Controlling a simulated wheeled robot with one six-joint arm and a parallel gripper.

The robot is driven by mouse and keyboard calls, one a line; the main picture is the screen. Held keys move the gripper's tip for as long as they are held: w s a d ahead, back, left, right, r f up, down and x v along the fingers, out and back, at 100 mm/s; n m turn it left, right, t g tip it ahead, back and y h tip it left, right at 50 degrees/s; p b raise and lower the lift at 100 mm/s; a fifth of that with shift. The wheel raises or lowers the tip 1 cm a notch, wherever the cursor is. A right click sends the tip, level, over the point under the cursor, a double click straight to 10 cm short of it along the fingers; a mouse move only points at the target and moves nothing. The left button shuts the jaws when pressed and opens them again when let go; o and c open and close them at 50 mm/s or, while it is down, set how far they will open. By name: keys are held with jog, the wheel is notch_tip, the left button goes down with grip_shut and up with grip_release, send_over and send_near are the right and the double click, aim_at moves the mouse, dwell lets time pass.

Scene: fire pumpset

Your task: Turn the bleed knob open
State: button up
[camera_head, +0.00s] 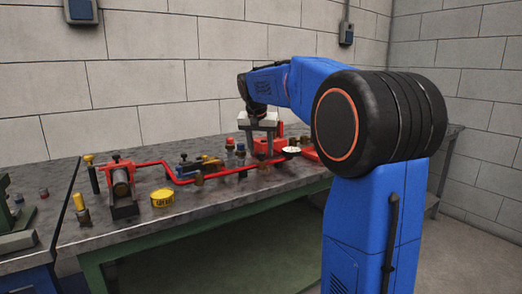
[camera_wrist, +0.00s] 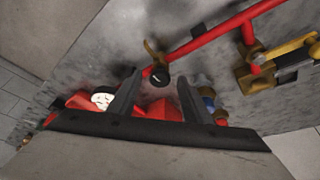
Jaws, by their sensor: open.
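A small round black knob (camera_wrist: 159,80), which appears to be the bleed knob, sits beside a brass fitting (camera_wrist: 152,50) at the end of a red pipe (camera_wrist: 205,42). In the wrist view, my gripper (camera_wrist: 158,76) has its two fingers apart, with the knob seen in the gap near their tips. I cannot tell how far the tips are above it, and no contact shows. In the head view, my gripper (camera_head: 260,150) points down over the back right part of the bench; the knob cannot be made out there.
The red pipe (camera_head: 150,163) runs along the bench (camera_head: 220,200). A white-faced gauge (camera_head: 291,151) is right of my gripper, and small bottles (camera_head: 235,157) are left. A yellow tin (camera_head: 162,198) stands near the front edge. The wall (camera_head: 230,60) is close behind.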

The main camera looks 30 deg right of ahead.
jog(key=c, duration=1.1)
jog(key=shift+o, duration=0.2)
